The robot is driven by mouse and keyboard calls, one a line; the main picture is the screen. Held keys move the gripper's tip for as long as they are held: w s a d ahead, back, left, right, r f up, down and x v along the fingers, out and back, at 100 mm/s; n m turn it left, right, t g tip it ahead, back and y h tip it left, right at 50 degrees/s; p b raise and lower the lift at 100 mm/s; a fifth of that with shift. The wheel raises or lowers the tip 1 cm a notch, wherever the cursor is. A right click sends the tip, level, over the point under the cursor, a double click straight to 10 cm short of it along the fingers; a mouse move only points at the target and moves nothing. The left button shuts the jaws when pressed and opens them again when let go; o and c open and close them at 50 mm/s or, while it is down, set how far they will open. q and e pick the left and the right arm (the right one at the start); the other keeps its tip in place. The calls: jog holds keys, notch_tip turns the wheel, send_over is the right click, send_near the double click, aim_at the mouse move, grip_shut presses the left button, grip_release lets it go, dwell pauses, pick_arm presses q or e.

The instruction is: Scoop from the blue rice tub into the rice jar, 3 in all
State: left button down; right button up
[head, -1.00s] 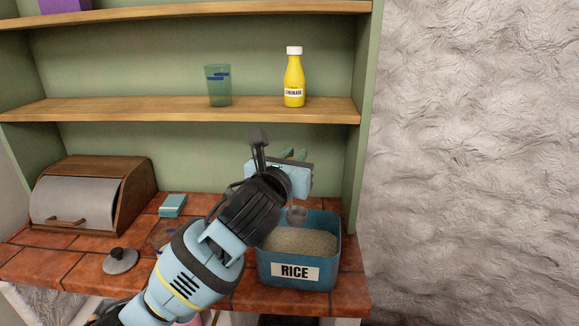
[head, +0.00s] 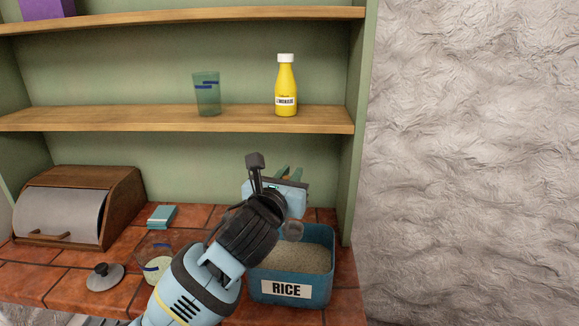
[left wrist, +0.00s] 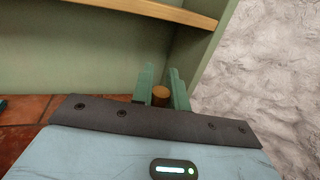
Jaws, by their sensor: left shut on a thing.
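The blue rice tub (head: 290,291), labelled RICE, stands at the counter's right end with rice (head: 290,257) inside. My left gripper (head: 289,173) is above its far left side, shut on the scoop. The scoop's grey bowl (head: 294,231) shows below the gripper, at the tub's far rim; I cannot tell whether it holds rice. In the left wrist view the scoop's wooden handle (left wrist: 160,95) sits between the green fingers. A clear jar (head: 157,264) with blue marks and pale contents low inside stands left of my arm, partly hidden by it. My right gripper is out of view.
A blue block (head: 161,216) and a wooden bread box (head: 85,205) are behind. A glass (head: 207,94) and a yellow lemonade bottle (head: 286,88) stand on the shelf above.

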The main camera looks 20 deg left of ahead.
pick_arm(q)
jog(key=b, duration=0.1)
send_over(290, 222)
jog(key=s, duration=0.3)
jog(key=shift+w+d+f, duration=0.1)
jog(key=shift+d+f, duration=0.1)
jog(key=shift+f, duration=1.7)
jog(key=shift+w+d+f, duration=0.1)
jog(key=shift+d+f, duration=0.05)
jog(key=shift+f, duration=1.7)
jog(key=shift+f+b, duration=0.6)
jog(key=shift+f, duration=1.75)
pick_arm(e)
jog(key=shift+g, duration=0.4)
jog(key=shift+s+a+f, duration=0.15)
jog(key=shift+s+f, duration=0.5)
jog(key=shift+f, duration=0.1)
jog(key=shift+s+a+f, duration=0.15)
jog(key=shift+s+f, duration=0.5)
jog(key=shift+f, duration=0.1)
pick_arm(q)
jog(key=shift+r, duration=0.1)
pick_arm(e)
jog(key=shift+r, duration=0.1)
